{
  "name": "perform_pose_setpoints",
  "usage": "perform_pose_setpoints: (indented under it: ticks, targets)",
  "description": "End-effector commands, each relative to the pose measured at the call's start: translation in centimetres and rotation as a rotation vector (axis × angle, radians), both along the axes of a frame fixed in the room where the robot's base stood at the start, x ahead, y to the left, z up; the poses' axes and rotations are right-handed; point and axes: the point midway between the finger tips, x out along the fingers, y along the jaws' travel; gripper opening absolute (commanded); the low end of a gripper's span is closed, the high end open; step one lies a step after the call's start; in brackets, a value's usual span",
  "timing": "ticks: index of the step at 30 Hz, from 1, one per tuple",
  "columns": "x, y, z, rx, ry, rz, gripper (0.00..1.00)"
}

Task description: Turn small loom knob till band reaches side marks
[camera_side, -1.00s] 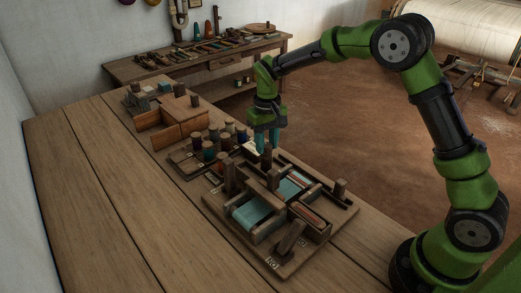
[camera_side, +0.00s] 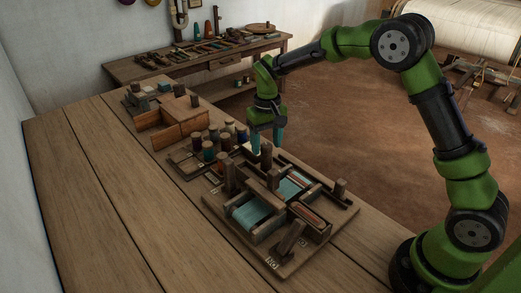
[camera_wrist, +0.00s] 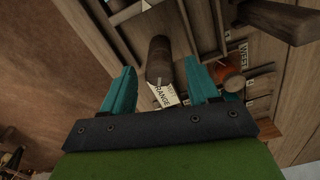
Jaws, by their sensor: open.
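The small loom (camera_side: 222,211) is a wooden frame on a board on the bench, with a teal band (camera_side: 250,212) showing in two stretches. Several upright wooden pegs stand on and around it; I cannot tell which is its knob. My gripper (camera_side: 266,151) points down at the loom's far end, open, over a dark peg. In the wrist view, the round dark peg (camera_wrist: 158,58) shows between and beyond the teal fingertips (camera_wrist: 161,75), with no clear contact. A pale card partly reading "RANGE" (camera_wrist: 163,94) lies by it. The side marks cannot be made out.
A tray of coloured spools (camera_side: 208,150) stands left of my gripper, close by. An open wooden box (camera_side: 165,138) lies farther back. A lever-like block (camera_side: 291,237) rises at the loom's near end. The bench's left side (camera_side: 120,200) is clear.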

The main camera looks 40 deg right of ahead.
Motion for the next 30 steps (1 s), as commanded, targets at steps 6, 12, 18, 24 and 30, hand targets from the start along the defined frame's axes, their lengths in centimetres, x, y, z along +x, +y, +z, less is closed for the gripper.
perform_pose_setpoints:
  ticks: [6, 12, 18, 24, 30]
  targets:
    - [0.1, 0.0, 1.4, -0.001, -0.003, 0.001, 0.60]
    - [0.1, 0.0, 5.6, 0.000, -0.005, 0.001, 0.60]
    - [0.1, 0.0, 10.6, 0.000, -0.006, 0.000, 0.60]
    - [0.0, 0.0, 14.6, 0.000, -0.004, -0.001, 0.60]
    - [0.0, 0.0, 16.6, -0.001, -0.001, 0.000, 0.60]
